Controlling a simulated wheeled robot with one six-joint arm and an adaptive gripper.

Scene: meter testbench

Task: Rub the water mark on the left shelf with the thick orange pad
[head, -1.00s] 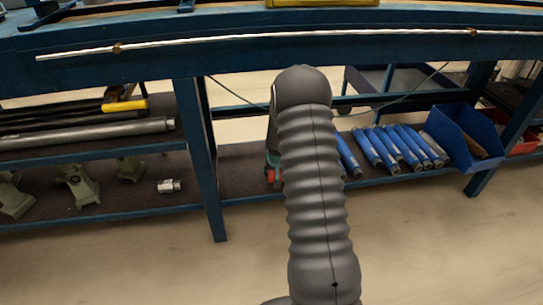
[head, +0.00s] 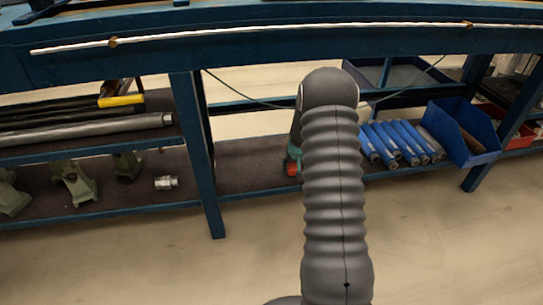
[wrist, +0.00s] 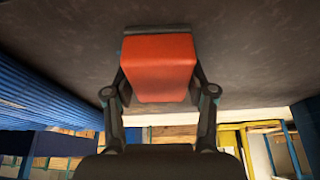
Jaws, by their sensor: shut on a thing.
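The thick orange pad (wrist: 160,62) is red-orange and block-shaped. My gripper (wrist: 160,88) is shut on it, with a finger at each side. In the wrist view the pad's far end meets a dark bar in front of a dark, speckled shelf surface (wrist: 255,50); I cannot tell whether they touch. In the head view my arm hides most of the gripper, and a bit of the pad (head: 292,169) shows at the arm's left edge, over the dark lower shelf (head: 240,172). No water mark can be made out in either view.
Several blue cylinders (head: 405,143) and a blue bin (head: 460,130) are right of my arm. A blue post (head: 198,150) stands left of it. Further left are a silver fitting (head: 166,183), green stands (head: 75,183) and long pipes (head: 90,133). The floor in front is clear.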

